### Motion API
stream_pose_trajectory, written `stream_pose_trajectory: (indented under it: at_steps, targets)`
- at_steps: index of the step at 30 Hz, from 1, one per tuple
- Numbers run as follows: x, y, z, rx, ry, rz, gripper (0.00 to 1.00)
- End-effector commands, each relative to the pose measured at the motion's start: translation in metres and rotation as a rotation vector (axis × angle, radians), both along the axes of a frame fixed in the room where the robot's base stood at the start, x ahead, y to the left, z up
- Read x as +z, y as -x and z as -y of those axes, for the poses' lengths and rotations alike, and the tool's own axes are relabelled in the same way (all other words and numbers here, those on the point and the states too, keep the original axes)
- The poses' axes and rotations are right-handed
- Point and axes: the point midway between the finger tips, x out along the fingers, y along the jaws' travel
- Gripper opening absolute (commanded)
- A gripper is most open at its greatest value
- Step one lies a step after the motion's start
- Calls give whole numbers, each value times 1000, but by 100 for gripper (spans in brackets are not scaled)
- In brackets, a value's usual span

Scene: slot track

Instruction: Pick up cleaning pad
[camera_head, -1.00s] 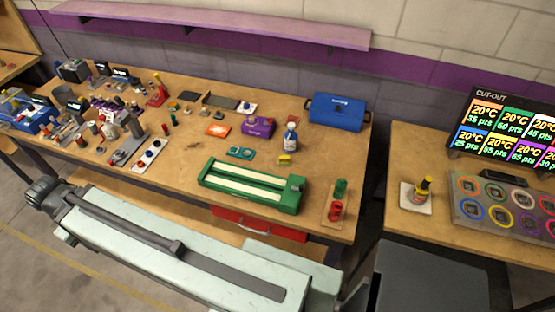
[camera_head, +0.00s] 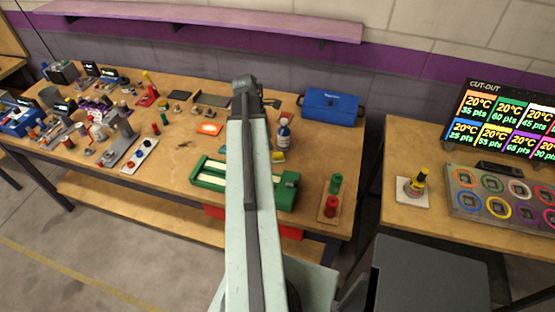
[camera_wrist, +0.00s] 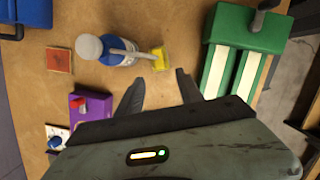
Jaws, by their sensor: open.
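A small yellow pad (camera_wrist: 159,58), which looks like the cleaning pad, lies on the wooden bench beside a blue and white spray bottle (camera_wrist: 115,55) in the wrist view. In the head view the yellow pad (camera_head: 278,156) shows at the foot of the spray bottle (camera_head: 283,135), just right of my arm. My gripper (camera_wrist: 156,72) is open and empty in the wrist view, with its two dark fingers spread. The pad appears between and just beyond the fingertips. In the head view my gripper is mostly hidden by my arm.
A green fixture with pale rails (camera_wrist: 237,40) stands right of the pad. A purple box (camera_wrist: 95,103) and a reddish square (camera_wrist: 60,60) are on the left. A blue toolbox (camera_head: 330,107) stands behind. Red and green cylinders (camera_head: 333,190) stand front right. Some bare bench surrounds the pad.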

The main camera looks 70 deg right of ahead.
Motion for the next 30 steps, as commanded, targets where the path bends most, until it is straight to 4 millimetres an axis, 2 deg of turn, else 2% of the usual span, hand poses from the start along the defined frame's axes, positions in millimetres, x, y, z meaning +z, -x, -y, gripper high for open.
stream_pose_trajectory:
  at_steps: [1, 3, 7, 12, 17, 20, 27, 30]
  targets:
    - [-1, 10, 5, 4, -3, -5, 44]
    - [0, 16, 8, 12, -7, -10, 44]
    - [-6, 17, 8, 14, -7, -11, 44]
    - [-27, 21, 10, 14, -7, -11, 44]
    - [-28, 21, 10, 14, -6, -10, 44]
    - [-38, 22, 11, 14, -6, -10, 44]
    - [-77, 28, 15, 14, -7, -10, 44]
    - [-80, 30, 15, 14, -6, -10, 44]
